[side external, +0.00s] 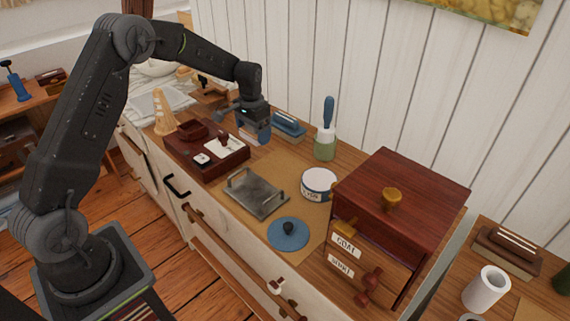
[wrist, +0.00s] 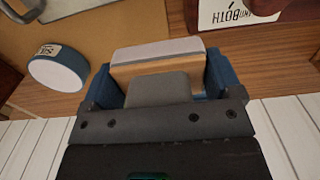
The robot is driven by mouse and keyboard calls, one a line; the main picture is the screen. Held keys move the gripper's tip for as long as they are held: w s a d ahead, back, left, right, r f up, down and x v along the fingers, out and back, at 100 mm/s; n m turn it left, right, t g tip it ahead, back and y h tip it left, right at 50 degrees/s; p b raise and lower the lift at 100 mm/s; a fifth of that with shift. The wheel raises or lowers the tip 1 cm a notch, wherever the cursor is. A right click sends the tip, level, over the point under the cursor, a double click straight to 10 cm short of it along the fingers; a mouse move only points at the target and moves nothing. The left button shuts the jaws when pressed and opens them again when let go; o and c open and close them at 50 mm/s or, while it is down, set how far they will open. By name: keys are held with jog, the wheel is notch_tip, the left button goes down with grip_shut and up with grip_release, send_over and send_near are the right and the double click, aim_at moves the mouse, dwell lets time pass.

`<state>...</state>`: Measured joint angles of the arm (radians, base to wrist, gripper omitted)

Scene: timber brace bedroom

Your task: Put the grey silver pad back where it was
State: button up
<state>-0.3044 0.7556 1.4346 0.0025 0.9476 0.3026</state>
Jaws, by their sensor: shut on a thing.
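My gripper (side external: 250,117) is shut on the grey silver pad, a block with a pale grey face over a wooden layer. In the wrist view the pad (wrist: 160,50) sits between the blue fingers of my gripper (wrist: 162,82). A similar pad with a blue top (side external: 289,127) rests on the counter to the right.
A metal tray with handles (side external: 257,192), a blue disc with a dark knob (side external: 289,235) and a labelled white tin (side external: 319,185) occupy the tan mat (side external: 290,172). A green pot with a blue-handled tool (side external: 325,140) stands near the wall. A large wooden box (side external: 390,215) stands right.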

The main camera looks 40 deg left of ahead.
send_over(286, 168)
notch_tip(286, 168, down, 6)
jog(key=shift+a+r, duration=0.15)
jog(key=shift+r, duration=0.1)
jog(key=shift+f, duration=2.05)
jog(key=shift+f, duration=0.1)
jog(key=o, duration=0.7)
notch_tip(286, 168, up, 12)
jog(key=shift+r, duration=0.2)
